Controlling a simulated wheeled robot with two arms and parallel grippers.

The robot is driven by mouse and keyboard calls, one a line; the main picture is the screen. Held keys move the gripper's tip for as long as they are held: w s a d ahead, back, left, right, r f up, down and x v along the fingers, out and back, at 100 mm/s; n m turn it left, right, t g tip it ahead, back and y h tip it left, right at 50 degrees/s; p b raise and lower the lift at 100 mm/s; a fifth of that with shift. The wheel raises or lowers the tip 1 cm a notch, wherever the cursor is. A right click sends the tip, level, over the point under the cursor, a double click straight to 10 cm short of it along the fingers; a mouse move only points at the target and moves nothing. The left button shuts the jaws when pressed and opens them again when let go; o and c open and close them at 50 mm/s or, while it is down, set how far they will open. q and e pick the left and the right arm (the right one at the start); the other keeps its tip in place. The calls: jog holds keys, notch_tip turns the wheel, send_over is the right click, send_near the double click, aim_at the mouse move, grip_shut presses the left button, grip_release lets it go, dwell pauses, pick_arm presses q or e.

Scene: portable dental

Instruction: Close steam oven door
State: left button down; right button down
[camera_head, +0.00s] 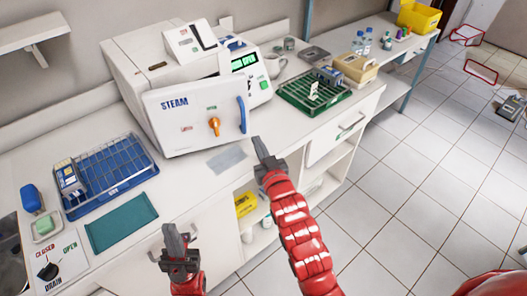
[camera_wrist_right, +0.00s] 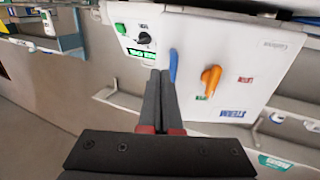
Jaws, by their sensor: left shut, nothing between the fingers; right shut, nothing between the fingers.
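The white steam oven (camera_head: 133,52) stands on the counter against the wall. Its door (camera_head: 180,128), marked STEAM, has an orange knob (camera_head: 214,125) and a blue vertical handle (camera_head: 242,114) at its right edge. My right gripper (camera_head: 258,143) is shut and empty, in front of the door, below and right of the handle. In the right wrist view, its fingertips (camera_wrist_right: 160,75) appear beside the blue handle (camera_wrist_right: 173,66); contact is unclear. My left gripper (camera_head: 169,230) is shut and empty near the counter's front edge.
A blue wire basket (camera_head: 122,163) and a teal mat (camera_head: 122,221) lie left of the oven. A green rack (camera_head: 300,98) and a wooden box (camera_head: 355,70) stand to the right. A grey sheet (camera_head: 226,159) lies before the door.

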aim_at(248, 123)
jog(key=p+x, duration=0.1)
jog(key=x, duration=0.5)
jog(key=shift+w+f+p, duration=0.1)
jog(key=shift+w+p, duration=0.15)
jog(key=shift+p, duration=0.15)
jog(key=shift+w+a+f, duration=0.1)
jog(key=shift+w, duration=0.15)
jog(key=b+x, duration=0.6)
jog(key=x, duration=0.3)
jog(key=shift+r, duration=0.4)
jog(key=shift+s, duration=0.1)
